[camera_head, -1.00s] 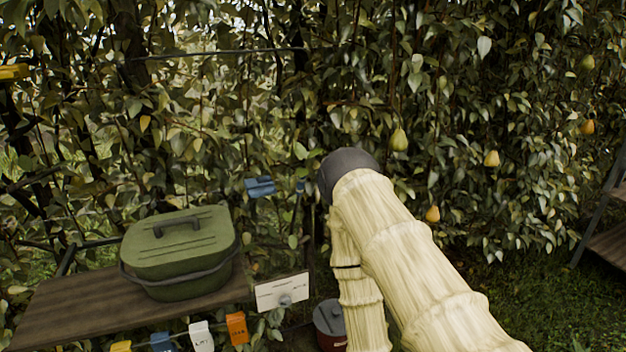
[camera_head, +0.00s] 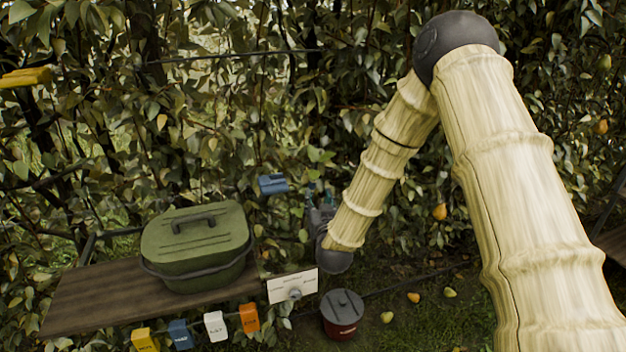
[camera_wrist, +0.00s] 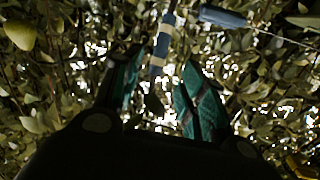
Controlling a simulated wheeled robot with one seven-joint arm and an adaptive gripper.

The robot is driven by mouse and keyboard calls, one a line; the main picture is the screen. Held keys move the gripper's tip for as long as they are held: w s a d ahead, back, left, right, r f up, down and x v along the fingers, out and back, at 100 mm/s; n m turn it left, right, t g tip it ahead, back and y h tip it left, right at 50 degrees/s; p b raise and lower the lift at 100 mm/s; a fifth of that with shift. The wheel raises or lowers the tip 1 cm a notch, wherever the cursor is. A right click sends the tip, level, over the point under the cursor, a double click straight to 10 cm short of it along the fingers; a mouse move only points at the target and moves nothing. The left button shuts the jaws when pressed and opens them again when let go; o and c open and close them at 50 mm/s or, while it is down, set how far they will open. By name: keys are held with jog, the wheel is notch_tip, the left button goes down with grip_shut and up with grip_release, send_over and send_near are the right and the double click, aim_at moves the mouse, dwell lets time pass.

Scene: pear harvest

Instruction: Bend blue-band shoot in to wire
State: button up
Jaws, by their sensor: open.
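My gripper (camera_wrist: 160,72) is open and empty. In the head view my gripper (camera_head: 319,192) is small beside the foliage, and the banded shoot cannot be told apart from it. A blue clip (camera_wrist: 222,17) sits at the top right of the wrist view, on a thin wire (camera_wrist: 285,39). The clip also shows in the head view (camera_head: 273,184), left of my gripper.
A green lidded box (camera_head: 198,250) stands on a wooden shelf (camera_head: 95,300) at left. A white card (camera_head: 293,286) and coloured tags (camera_head: 215,325) hang along its front. Dense leaves surround the gripper; a pear (camera_wrist: 20,35) hangs at left.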

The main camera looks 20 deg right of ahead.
aim_at(314, 184)
jog(key=w+p, duration=0.1)
jog(key=w, duration=0.2)
jog(key=w+d+p, duration=0.1)
jog(key=w, duration=0.3)
jog(key=w+p, duration=0.1)
jog(key=w, duration=0.2)
jog(key=shift+w+d, duration=0.25)
grip_shut()
